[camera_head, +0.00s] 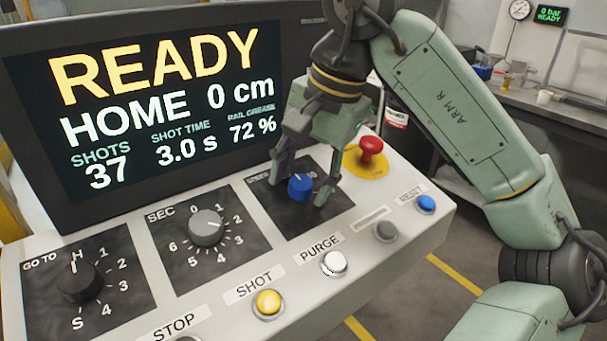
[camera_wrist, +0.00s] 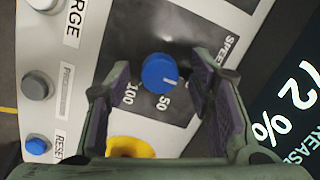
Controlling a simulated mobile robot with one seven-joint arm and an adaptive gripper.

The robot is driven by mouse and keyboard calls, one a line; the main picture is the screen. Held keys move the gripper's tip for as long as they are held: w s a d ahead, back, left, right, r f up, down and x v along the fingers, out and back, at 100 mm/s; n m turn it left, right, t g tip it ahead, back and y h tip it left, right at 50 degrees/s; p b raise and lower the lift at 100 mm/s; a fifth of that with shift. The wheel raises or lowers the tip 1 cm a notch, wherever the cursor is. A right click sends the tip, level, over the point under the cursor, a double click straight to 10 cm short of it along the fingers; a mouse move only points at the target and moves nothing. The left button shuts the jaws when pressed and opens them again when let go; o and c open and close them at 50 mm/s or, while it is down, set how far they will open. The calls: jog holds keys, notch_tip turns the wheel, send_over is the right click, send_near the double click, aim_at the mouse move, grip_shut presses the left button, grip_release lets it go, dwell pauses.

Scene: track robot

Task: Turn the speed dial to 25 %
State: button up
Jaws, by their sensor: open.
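The speed dial (camera_head: 299,187) is a round blue knob on a dark plate, right of the grey SEC dial in the head view. In the wrist view the dial (camera_wrist: 159,73) carries a white pointer line aimed to the picture's right. The printed 50 and 100 show below it; other scale marks are partly hidden by my fingers. My gripper (camera_head: 301,184) is open over the plate, one finger on each side of the dial. In the wrist view (camera_wrist: 158,72) a gap shows between the dial and each finger.
A grey SEC dial (camera_head: 206,227) and a black GO TO dial (camera_head: 82,282) lie left. Push buttons line the front edge, including a blue RESET (camera_head: 426,203). The screen (camera_head: 165,105) rises behind the panel.

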jog(key=v, duration=1.2)
